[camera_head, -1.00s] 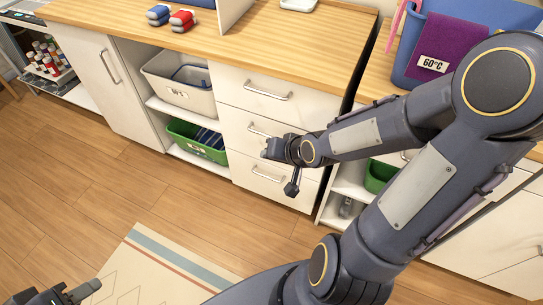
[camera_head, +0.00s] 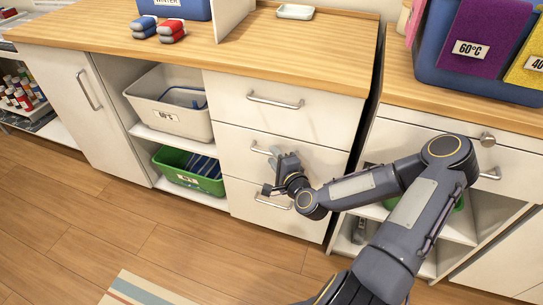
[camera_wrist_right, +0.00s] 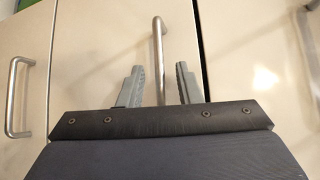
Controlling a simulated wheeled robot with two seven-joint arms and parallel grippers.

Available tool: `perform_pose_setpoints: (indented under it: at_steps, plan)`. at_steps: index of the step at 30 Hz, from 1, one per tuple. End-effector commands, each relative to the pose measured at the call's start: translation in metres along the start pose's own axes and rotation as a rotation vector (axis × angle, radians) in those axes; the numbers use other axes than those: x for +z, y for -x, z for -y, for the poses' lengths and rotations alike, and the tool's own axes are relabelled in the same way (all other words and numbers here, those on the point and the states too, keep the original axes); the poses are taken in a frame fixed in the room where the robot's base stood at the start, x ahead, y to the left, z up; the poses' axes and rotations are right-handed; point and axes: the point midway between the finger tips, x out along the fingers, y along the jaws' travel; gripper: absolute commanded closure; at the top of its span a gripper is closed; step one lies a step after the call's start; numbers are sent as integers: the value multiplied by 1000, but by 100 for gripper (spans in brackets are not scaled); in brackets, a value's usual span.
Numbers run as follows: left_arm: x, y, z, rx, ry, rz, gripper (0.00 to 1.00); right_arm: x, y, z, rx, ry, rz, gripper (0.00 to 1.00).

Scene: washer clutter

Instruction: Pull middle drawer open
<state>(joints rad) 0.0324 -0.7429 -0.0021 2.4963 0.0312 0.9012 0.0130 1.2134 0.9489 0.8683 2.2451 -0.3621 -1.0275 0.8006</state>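The middle drawer (camera_head: 235,155) is a white front in a stack of three, and it looks shut. Its metal bar handle (camera_head: 260,149) is partly hidden behind my right gripper (camera_head: 277,175). In the right wrist view the handle (camera_wrist_right: 157,50) runs upright between the two grey fingers of my right gripper (camera_wrist_right: 160,67). The fingers are spread, with a gap visible on each side of the bar. I cannot tell how deep the bar sits between them. My left gripper is out of view.
The top drawer (camera_head: 280,108) and bottom drawer (camera_head: 245,202) look shut. A grey bin (camera_head: 170,118) and a green bin (camera_head: 190,180) stand on open shelves to the left.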

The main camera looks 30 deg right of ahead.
Motion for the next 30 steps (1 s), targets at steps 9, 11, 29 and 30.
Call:
perform_pose_setpoints:
  at_steps: [9,11,29,30]
  plan:
    - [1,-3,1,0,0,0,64,0,-23,0,2,1,0,69]
    - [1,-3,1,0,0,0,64,0,-23,0,2,1,0,69]
    - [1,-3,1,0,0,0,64,0,-22,-1,3,2,1,100]
    - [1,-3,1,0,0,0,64,0,-22,-1,3,2,1,100]
